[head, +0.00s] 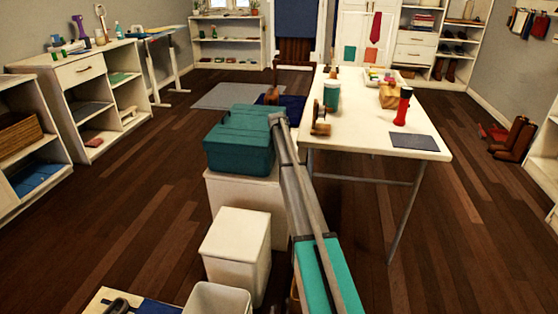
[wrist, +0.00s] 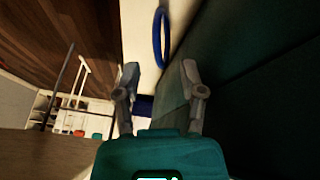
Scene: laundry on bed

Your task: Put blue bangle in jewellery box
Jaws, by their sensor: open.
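The blue bangle (wrist: 161,38) shows in the wrist view as a narrow, upright-looking ring, seen nearly edge-on against a cream strip. My gripper (wrist: 160,73) is open and empty, and the bangle is beyond the fingertips, roughly in line with the gap between them. A dark teal surface (wrist: 250,50) lies close on the right. In the head view my arm reaches along the right side of a teal box (head: 238,140); my fingers and the bangle cannot be made out there. I cannot tell which thing is the jewellery box.
The teal box stands on a white cabinet (head: 246,200), with white bins (head: 235,245) in front. A white table (head: 350,140) on the right holds a cup (head: 332,95), a red bottle (head: 403,107) and a tan bag (head: 390,97). Wooden floor (head: 140,200) is open on the left.

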